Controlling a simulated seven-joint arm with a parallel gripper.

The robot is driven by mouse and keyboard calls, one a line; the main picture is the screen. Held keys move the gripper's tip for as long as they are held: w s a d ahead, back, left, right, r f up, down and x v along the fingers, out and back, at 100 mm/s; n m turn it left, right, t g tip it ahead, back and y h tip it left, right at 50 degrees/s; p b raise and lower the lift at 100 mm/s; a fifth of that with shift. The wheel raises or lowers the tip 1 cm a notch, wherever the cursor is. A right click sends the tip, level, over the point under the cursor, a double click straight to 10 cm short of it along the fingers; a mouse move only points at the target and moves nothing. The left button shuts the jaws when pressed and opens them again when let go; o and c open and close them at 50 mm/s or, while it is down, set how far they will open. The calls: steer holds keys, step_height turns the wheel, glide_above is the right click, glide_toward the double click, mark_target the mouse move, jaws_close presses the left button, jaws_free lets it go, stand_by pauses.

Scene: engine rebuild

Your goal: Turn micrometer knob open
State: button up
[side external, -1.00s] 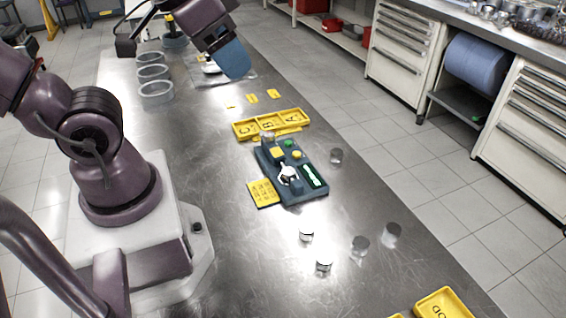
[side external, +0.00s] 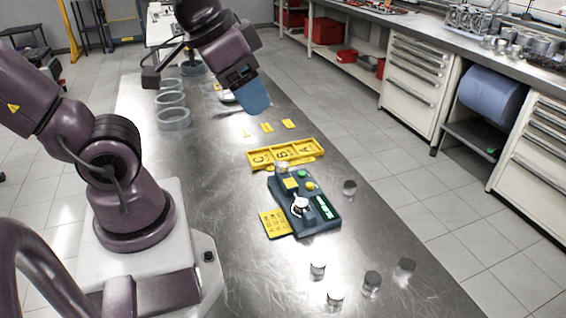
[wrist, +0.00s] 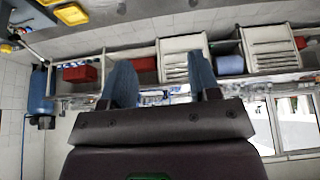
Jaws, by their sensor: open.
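A dark blue measuring fixture (side external: 320,222) sits on the steel bench in the side external view, with a green-lit display and green and yellow buttons. A small silver and white micrometer (side external: 300,205) is mounted on it; its knob is too small to make out clearly. My gripper (side external: 257,103), with blue fingers, hangs above the bench beyond the fixture, well apart from it. In the wrist view my gripper (wrist: 162,78) shows two spread fingers with nothing between them. The wrist view looks toward the shelves and cabinets, and the fixture does not show there.
A yellow tray (side external: 253,158) marked A, B and C lies behind the fixture, and a yellow card (side external: 273,224) lies beside it. Silver cylinders (side external: 372,283) stand in front and one (side external: 350,187) stands to the right. Clear rings (side external: 174,119) stand at the back left.

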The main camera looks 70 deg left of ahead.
steer(key=w+a+f+n+g, duration=0.3)
steer(key=w+a+f, duration=0.1)
steer(key=n+g, duration=0.2)
steer(key=n, duration=1.8)
glide_above(283, 164)
step_height(283, 164, down, 12)
step_height(283, 164, down, 13)
steer(key=shift+r, duration=0.2)
steer(key=c, duration=0.9)
